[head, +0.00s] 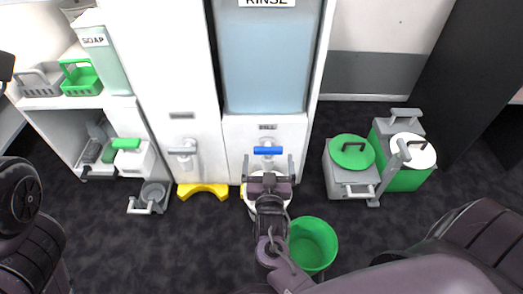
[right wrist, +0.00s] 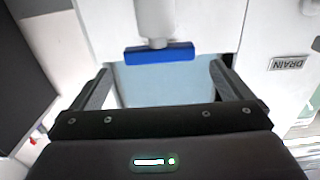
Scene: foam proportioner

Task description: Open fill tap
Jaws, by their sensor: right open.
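The fill tap has a blue bar handle (head: 267,150) on the white cabinet front, just under a small label reading FILL (head: 267,127). In the right wrist view the blue handle (right wrist: 160,53) lies level across the end of a pale grey stem (right wrist: 155,18). My right gripper (head: 269,165) is open, its two fingers spread wide below the handle in the head view. In the right wrist view the handle lies just beyond the open fingers (right wrist: 160,78), and no contact shows. My left gripper is not in view; only parts of my left arm show at the left edge.
A green bucket (head: 315,246) stands beside my right arm. Lidded grey and green containers (head: 351,152) stand right. A yellow stand (head: 203,191) is on the floor.

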